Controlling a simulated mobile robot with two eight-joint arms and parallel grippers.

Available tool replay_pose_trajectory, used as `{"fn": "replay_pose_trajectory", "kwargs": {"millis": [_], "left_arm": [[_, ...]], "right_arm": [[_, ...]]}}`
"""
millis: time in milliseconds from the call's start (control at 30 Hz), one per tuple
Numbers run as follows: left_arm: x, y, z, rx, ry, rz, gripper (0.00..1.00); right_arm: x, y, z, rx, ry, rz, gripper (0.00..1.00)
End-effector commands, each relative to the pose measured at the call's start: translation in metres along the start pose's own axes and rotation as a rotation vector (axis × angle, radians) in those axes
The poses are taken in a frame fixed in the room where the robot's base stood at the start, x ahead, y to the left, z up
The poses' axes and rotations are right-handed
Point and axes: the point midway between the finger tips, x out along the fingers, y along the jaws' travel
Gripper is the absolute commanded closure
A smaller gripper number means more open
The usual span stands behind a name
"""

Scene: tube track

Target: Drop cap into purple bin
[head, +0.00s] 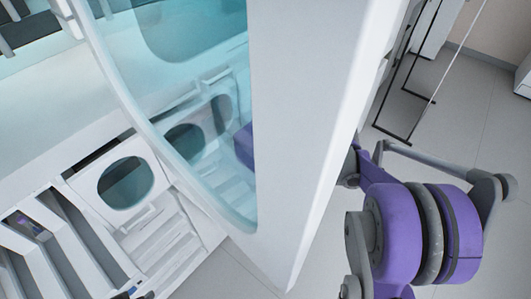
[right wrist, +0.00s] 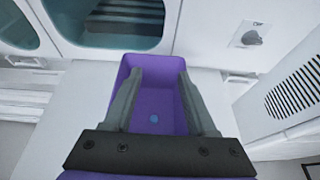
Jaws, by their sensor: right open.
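In the right wrist view my right gripper (right wrist: 158,76) is open, its two dark fingers spread apart with nothing between them. The purple bin (right wrist: 130,68) is straight ahead, with the fingers over its opening. A small blue cap (right wrist: 154,118) shows inside the bin, apart from both fingers, and appears to lie on the bin's inner surface.
In the head view a large white panel with a tinted window (head: 205,120) fills the middle. White racks with slots (head: 75,235) are at the lower left. In the right wrist view a white cabinet with a knob (right wrist: 252,38) and a vented white housing (right wrist: 292,95) stand at the right.

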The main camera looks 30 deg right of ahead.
Motion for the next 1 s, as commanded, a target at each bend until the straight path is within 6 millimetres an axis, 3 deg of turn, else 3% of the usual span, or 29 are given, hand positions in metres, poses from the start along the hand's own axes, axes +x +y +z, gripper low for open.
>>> {"fn": "replay_pose_trajectory", "kwargs": {"millis": [300, 500, 1000], "left_arm": [[0.001, 0.0, 0.001, 0.0, 0.0, 0.0, 0.5], [0.001, 0.0, 0.001, 0.0, 0.0, 0.0, 0.5], [0.001, 0.0, 0.001, 0.0, 0.0, 0.0, 0.5]], "right_arm": [[-0.065, -0.001, 0.0, 0.002, -0.001, -0.005, 0.43], [-0.09, -0.001, 0.0, 0.0, 0.0, -0.003, 0.43], [-0.096, 0.0, 0.0, 0.0, 0.0, -0.001, 0.43]]}}
